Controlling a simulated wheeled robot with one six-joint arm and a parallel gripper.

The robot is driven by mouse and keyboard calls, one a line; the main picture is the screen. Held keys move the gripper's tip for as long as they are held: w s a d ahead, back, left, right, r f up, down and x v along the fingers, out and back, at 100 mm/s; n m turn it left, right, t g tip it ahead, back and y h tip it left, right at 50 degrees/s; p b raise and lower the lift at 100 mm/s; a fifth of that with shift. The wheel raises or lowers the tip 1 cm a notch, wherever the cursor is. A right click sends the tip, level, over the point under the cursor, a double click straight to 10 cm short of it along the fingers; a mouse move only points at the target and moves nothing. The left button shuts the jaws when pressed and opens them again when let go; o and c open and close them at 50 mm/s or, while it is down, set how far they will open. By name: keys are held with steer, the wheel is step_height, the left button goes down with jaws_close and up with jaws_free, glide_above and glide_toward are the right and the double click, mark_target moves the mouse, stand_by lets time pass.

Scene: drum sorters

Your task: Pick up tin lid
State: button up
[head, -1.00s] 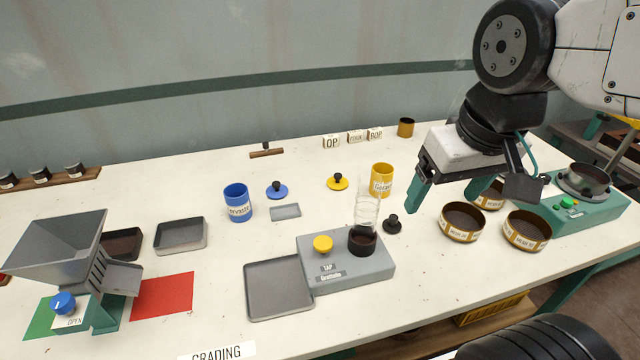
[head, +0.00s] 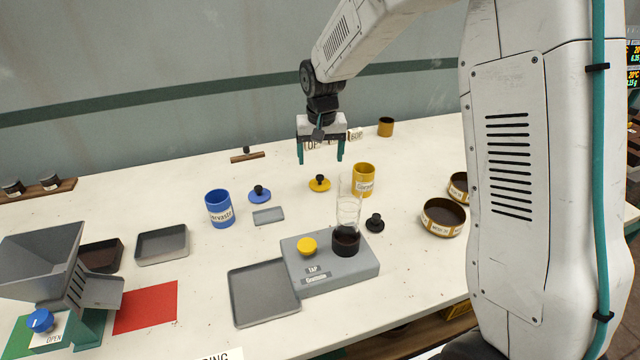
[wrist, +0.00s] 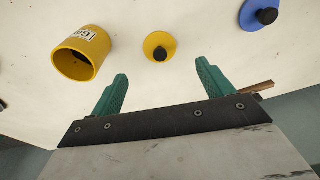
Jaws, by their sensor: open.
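A yellow round lid (head: 313,186) with a black knob lies flat on the white table. It also shows in the wrist view (wrist: 152,41), ahead of the fingertips and between their lines. A blue lid (head: 254,197) with a black knob lies to its left in the head view, beside the blue tin (head: 218,208). The open yellow tin (head: 364,180) stands just right of the yellow lid. My gripper (head: 320,160) is open and empty, its green fingers pointing down, above and slightly behind the yellow lid and not touching it.
A grey tapping base (head: 335,274) with a clear cylinder (head: 348,205) stands in front, with a small black knobbed piece (head: 375,224) to its right. Small lettered blocks (head: 354,134) sit behind my gripper.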

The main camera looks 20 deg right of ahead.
mark_target(320, 176)
steer(key=f, duration=0.2)
steer(key=w+f, duration=0.1)
steer(key=f, duration=0.5)
steer(key=shift+w+d+f, duration=0.15)
steer(key=shift+w+f, duration=0.05)
steer(key=c, duration=1.1)
